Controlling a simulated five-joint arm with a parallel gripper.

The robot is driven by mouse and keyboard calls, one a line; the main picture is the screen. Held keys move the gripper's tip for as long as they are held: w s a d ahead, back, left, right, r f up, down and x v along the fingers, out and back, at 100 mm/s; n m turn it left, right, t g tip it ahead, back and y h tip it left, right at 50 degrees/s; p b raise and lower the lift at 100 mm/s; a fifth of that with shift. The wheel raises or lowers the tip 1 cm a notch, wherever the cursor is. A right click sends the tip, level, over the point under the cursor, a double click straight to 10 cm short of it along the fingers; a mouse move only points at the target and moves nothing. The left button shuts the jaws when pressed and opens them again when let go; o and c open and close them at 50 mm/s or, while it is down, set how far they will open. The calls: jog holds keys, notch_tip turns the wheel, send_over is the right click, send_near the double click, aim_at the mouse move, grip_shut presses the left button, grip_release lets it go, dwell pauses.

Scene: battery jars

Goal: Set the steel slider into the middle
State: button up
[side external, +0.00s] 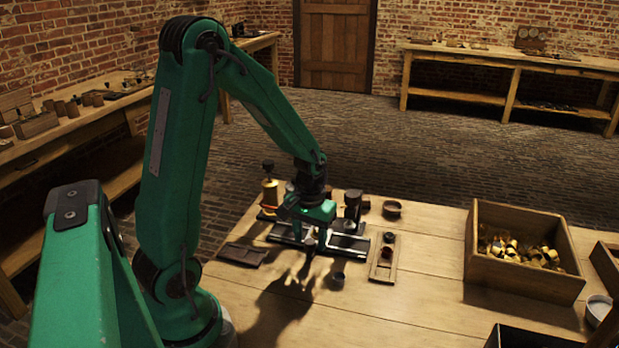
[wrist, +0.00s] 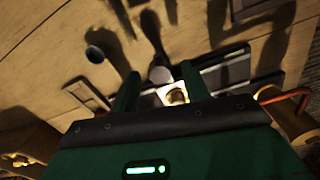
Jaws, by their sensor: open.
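My green gripper (side external: 310,244) is open and points down over the black rail base (side external: 350,243) on the table. In the wrist view its two fingers (wrist: 158,82) stand apart. A pale metal piece with a brass-coloured round part (wrist: 175,95) shows between them, beside a round grey knob (wrist: 160,74). I cannot tell whether this piece is the steel slider, or whether the fingers touch it. Light metal strips of the base (wrist: 225,72) lie to its right. My gripper hides the base's middle in the side view.
A brass cylinder (side external: 270,192) and a black post (side external: 352,205) stand at the base. A slotted wooden plate (side external: 384,270), a small cup (side external: 338,279) and a dark dish (side external: 391,208) are nearby. A wooden crate (side external: 525,280) holds brass pieces. The table's front middle is clear.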

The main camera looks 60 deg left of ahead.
notch_tip(320, 180, up, 7)
jog(key=shift+f, duration=0.1)
dwell(0.4)
jog(key=shift+d+r, duration=0.1)
jog(key=shift+r, duration=0.1)
jog(key=shift+d+r, duration=0.15)
jog(key=shift+r, duration=0.1)
jog(key=s+d+r+m+t, duration=0.5)
jog(key=s+d+r+m, duration=0.1)
jog(key=s+d+r, duration=0.3)
notch_tip(320, 180, up, 3)
jog(key=shift+d+f+m+t, duration=0.15)
jog(key=shift+d+m+t, duration=0.2)
jog(key=shift+d, duration=0.45)
